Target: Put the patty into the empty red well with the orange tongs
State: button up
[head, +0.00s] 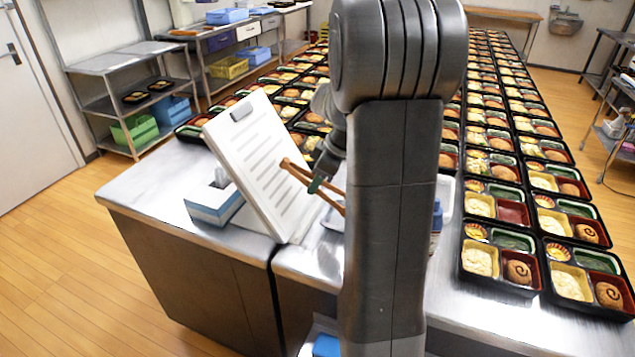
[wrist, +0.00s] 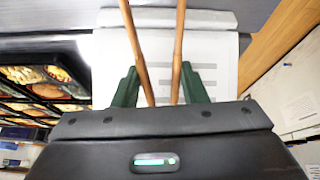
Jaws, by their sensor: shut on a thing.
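My gripper (head: 318,184) is shut on the orange tongs (head: 298,171), in front of a white board in the head view. In the wrist view the two tong arms (wrist: 179,50) run up from between my green fingertips (wrist: 156,88). The tong tips are apart, and I see nothing between them. A bento tray (head: 466,217) right of my arm has a red well (head: 512,212) that looks empty. Neighbouring red wells hold brown round pieces (head: 518,271). I cannot make out a loose patty; my arm hides part of the counter.
A white board with printed lines (head: 262,165) leans on the steel counter (head: 150,195), beside a tissue box (head: 213,203). A pale tray (head: 333,220) is partly hidden behind my arm. Rows of filled bento trays stretch back. Shelves (head: 125,100) stand at the left.

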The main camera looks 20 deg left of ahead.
notch_tip(320, 180, up, 7)
jog(key=p, duration=0.3)
jog(key=shift+r+p, duration=0.2)
jog(key=shift+p, duration=0.2)
notch_tip(320, 180, up, 12)
jog(key=p, duration=0.7)
jog(key=shift+d, duration=0.1)
